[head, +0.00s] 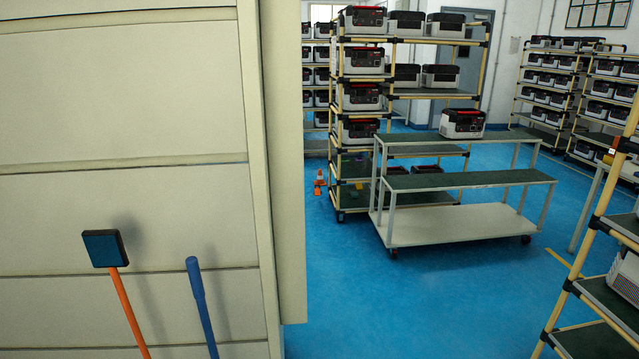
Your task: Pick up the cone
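A small orange cone (320,178) stands on the blue floor in the head view, left of the near rack's foot. It is far off and small, with a paler band near its middle. A second small orange patch shows just below it, and I cannot tell whether that is another cone. Neither of my grippers shows in this view.
A large beige cabinet (120,120) fills the left side, with an orange-handled tool (128,310) and a blue handle (203,310) before it. A wheeled cart (460,222) and a loaded rack (338,130) stand beyond. Blue floor (345,290) is clear between.

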